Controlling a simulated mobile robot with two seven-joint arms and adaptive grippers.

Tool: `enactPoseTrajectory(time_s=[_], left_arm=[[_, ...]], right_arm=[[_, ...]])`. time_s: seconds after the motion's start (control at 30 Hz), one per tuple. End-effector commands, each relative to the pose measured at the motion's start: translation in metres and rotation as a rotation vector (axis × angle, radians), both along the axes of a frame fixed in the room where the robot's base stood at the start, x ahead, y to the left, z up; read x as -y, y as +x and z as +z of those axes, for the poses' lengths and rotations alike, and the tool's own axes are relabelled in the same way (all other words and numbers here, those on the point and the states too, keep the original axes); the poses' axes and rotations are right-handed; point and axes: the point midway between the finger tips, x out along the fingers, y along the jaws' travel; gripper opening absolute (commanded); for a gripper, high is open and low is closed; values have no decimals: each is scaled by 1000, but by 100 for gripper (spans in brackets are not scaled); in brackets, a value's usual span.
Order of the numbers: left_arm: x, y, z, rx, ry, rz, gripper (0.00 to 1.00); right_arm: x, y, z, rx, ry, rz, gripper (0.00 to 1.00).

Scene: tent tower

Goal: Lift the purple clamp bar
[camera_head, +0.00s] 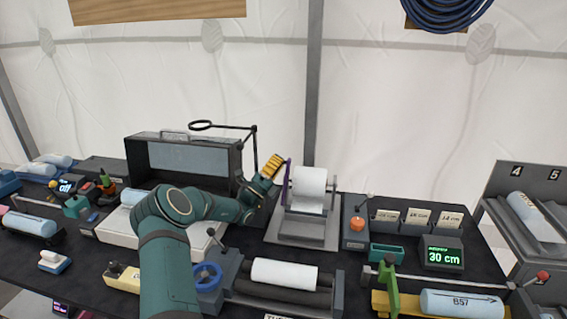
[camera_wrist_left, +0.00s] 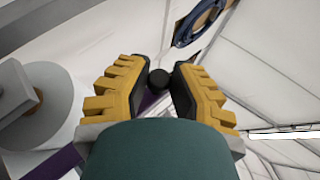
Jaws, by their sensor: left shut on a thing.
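The purple clamp bar (camera_head: 287,172) shows as a thin upright purple strip at the left side of the white roll stand. My left gripper (camera_head: 272,167), with yellow fingers, is beside it. In the left wrist view the gripper (camera_wrist_left: 160,85) is shut on a dark round knob (camera_wrist_left: 160,77), with a bit of purple just below it. More purple (camera_wrist_left: 62,163) shows under the white roll at lower left. The gripper and my arm hide part of the bar. My right gripper is not in view.
The white roll (camera_head: 309,188) sits on a grey stand (camera_head: 302,229). A red-knobbed box (camera_head: 356,230) and a 30 cm display (camera_head: 441,254) stand to the right.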

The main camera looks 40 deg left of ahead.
Motion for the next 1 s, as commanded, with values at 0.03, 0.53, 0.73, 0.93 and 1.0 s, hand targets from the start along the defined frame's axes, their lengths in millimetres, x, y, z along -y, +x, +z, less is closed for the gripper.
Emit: enactPoseTrajectory(time_s=[0.03, 0.53, 0.73, 0.93, 1.0], left_arm=[[-2, 0, 4, 12, -6, 2, 0], [-4, -1, 4, 20, -18, 2, 0], [-4, -2, 2, 17, -18, 1, 34], [-2, -1, 1, 10, -12, 0, 34], [1, 1, 2, -1, 6, -1, 34]], right_arm=[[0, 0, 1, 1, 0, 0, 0], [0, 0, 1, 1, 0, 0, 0], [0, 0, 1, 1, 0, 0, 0], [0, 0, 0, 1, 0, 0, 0], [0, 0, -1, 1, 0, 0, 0]])
